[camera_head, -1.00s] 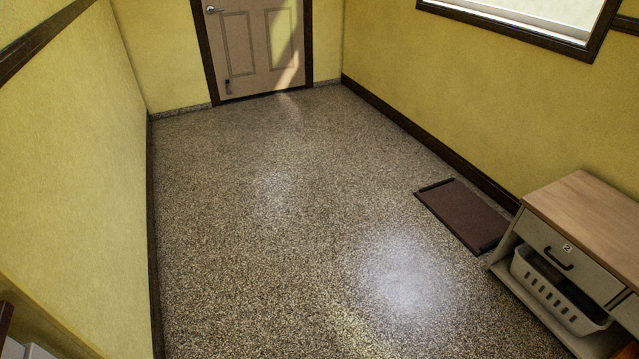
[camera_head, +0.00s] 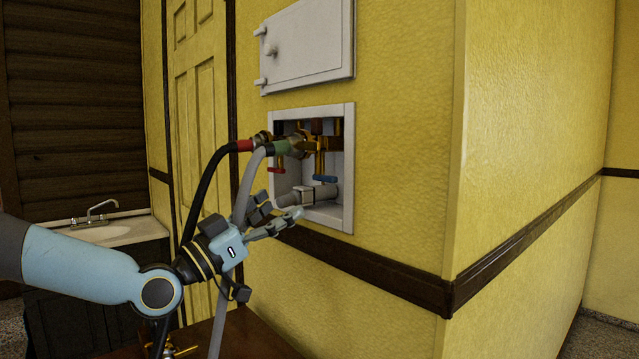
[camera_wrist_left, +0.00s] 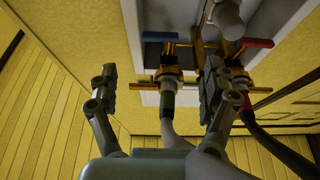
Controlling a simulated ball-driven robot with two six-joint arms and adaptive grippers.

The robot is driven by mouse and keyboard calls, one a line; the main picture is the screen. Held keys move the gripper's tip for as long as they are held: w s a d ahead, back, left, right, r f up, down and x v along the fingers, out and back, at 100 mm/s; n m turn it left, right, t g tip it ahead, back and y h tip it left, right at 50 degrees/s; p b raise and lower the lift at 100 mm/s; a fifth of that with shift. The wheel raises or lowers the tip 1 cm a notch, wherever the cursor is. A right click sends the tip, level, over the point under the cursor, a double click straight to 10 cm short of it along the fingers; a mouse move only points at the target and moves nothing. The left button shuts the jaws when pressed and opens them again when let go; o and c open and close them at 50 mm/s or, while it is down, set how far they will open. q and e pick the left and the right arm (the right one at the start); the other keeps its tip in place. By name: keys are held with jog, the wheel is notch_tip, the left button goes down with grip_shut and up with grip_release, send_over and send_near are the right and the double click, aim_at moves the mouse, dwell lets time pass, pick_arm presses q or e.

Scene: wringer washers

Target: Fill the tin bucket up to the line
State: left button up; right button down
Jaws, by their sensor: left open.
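My left gripper (camera_head: 282,206) is open and empty, just in front of the lower part of a recessed white wall box (camera_head: 348,165). The box holds brass valves with a red handle (camera_head: 276,170) and a blue handle (camera_head: 324,179). A grey hose with a green collar (camera_head: 278,147) and a black hose with a red collar (camera_head: 244,146) join the valves. In the left wrist view, the open fingers (camera_wrist_left: 160,72) spread on either side of the green-collared hose (camera_wrist_left: 168,102); contact cannot be told. The blue handle (camera_wrist_left: 158,36) is beyond them. No tin bucket or fill line shows. My right gripper is out of view.
A white box door (camera_head: 308,48) stands above the recess. A grey pipe (camera_head: 325,193) lies in the box's bottom. A sink (camera_head: 105,230) with a tap is at left, beside a yellow door (camera_head: 197,110). A brown surface (camera_head: 240,335) is below my arm. The wall corner is at right.

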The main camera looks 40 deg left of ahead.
aim_at(322, 181)
pick_arm(q)
jog(key=b+x, duration=0.3)
jog(key=x, duration=0.5)
jog(key=shift+w+b, duration=0.3)
jog(key=shift+x, duration=0.8)
jog(key=c, duration=1.2)
jog(key=m+h+b, duration=0.1)
jog(key=h, duration=0.1)
jog(key=m+h+b, duration=0.1)
jog(key=shift+s+a+f+g+h+b, duration=0.1)
jog(key=shift+a+f+g+h+b, duration=0.15)
jog(key=shift+g+h+b, duration=0.15)
jog(key=m+g+h+b, duration=0.1)
jog(key=h, duration=0.1)
jog(key=m+g+h+b, duration=0.1)
jog(key=h+b, duration=0.1)
jog(key=m+h+b, duration=0.1)
jog(key=h+b, duration=0.1)
jog(key=shift+s+a+r+g, duration=0.2)
jog(key=shift+a+g, duration=0.1)
jog(key=shift+g, duration=0.1)
